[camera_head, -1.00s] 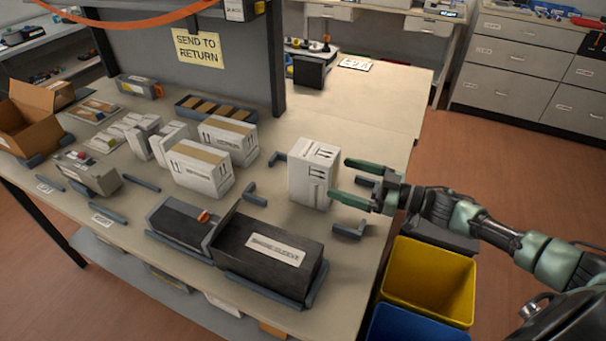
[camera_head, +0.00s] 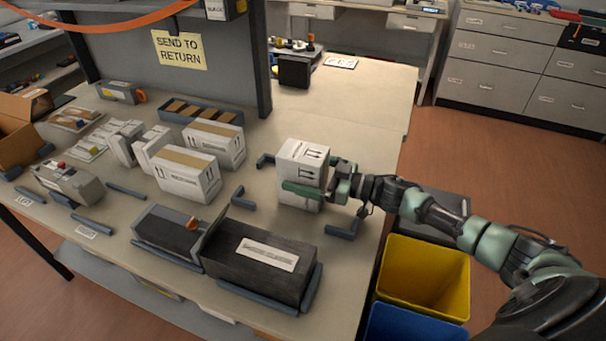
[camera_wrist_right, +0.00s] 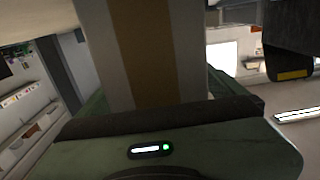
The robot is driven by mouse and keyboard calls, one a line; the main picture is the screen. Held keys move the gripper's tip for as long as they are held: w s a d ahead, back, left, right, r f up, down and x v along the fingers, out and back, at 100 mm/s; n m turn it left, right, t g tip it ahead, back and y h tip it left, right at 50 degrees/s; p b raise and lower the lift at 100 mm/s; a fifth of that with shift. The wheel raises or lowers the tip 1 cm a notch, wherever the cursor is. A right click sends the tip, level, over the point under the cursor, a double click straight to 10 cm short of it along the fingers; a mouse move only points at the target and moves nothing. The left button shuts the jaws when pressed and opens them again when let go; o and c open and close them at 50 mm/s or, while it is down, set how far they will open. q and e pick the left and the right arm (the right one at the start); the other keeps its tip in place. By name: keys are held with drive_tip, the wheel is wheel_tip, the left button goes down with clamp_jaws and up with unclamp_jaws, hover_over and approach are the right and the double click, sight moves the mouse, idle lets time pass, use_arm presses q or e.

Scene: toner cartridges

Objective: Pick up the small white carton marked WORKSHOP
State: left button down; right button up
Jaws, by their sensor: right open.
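A white carton (camera_head: 297,166) with printed arrows stands upright near the table's right side; I cannot read a WORKSHOP mark on it. My right gripper (camera_head: 310,180) is open around it: one green finger lies across its front face, and the other is mostly hidden behind it. In the right wrist view, the carton (camera_wrist_right: 190,50) with a brown tape strip rises between the fingers, close to the palm. Contact cannot be told. My left gripper is not in view.
White taped cartons (camera_head: 187,185) stand to the left, with grey corner stops (camera_head: 342,231) around the held spot. A black labelled box (camera_head: 230,262) sits in front. Yellow (camera_head: 425,280) and blue bins stand beside the table.

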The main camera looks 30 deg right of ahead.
drive_tip(key=c, duration=1.9)
drive_tip(key=shift+r, duration=0.1)
